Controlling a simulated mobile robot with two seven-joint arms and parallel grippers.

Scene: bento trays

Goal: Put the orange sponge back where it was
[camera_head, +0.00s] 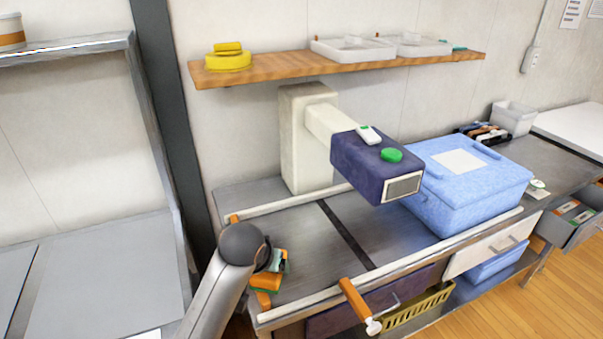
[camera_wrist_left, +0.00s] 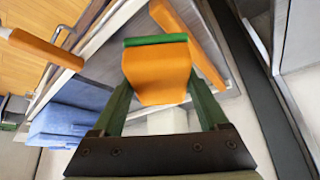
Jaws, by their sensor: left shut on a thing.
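The orange sponge (camera_wrist_left: 157,68) with a green edge fills the gap between the fingers of my left gripper (camera_wrist_left: 158,88) in the left wrist view. The gripper is shut on it. In the head view my left gripper (camera_head: 277,262) is at the near left end of the grey bench, with the orange sponge (camera_head: 266,281) at its tip, partly hidden by the wrist. I cannot tell whether the sponge touches the bench or hangs just above it. My right gripper is in neither view.
A white column with a dark blue head (camera_head: 378,166) stands on the bench, with a blue box (camera_head: 470,190) to its right. An orange handle (camera_head: 355,299) sticks out at the front rail. A wooden shelf (camera_head: 290,69) hangs above. The bench middle (camera_head: 300,245) is bare.

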